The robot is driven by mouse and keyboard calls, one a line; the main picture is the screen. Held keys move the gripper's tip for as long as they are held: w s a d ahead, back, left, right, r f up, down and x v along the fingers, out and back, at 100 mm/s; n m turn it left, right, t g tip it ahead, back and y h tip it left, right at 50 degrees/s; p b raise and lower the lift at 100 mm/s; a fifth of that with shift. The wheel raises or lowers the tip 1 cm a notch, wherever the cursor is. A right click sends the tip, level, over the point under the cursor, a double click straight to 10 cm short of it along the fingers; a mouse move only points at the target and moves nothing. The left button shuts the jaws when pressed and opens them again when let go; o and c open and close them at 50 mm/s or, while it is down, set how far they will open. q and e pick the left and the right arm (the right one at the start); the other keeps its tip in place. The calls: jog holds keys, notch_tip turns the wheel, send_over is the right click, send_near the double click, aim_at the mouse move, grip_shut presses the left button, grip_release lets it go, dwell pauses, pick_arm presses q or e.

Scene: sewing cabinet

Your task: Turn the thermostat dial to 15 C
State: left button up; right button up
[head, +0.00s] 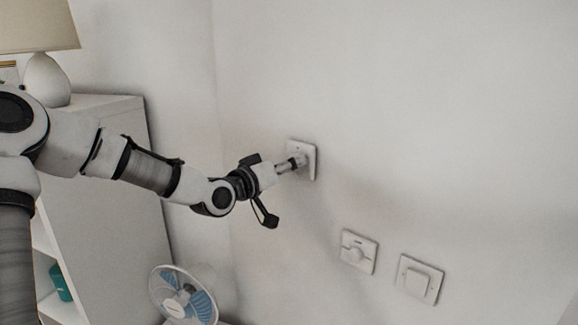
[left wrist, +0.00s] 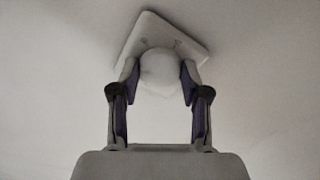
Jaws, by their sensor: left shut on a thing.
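The thermostat is a white square plate (head: 309,151) on the wall, with a round white dial at its middle. In the left wrist view the plate (left wrist: 190,38) looks tilted, and the dial (left wrist: 160,72) sits between my fingers. My left gripper (head: 297,162) reaches it from the left and is shut on the dial (left wrist: 160,85), with a finger on each side. The dial's markings and pointer are too small or hidden to read. My right gripper does not show in either view.
A fan (head: 184,295) stands below my arm. A white cabinet (head: 110,200) with a lamp (head: 45,60) on top is at the left. The wall around the plate is bare.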

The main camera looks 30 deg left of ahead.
pick_arm(q)
jog(key=o, duration=0.9)
jog(key=shift+a+r, duration=0.1)
jog(key=shift+r, duration=0.2)
jog(key=shift+o, duration=1.3)
jog(key=shift+w, duration=0.1)
jog(key=shift+f, duration=0.2)
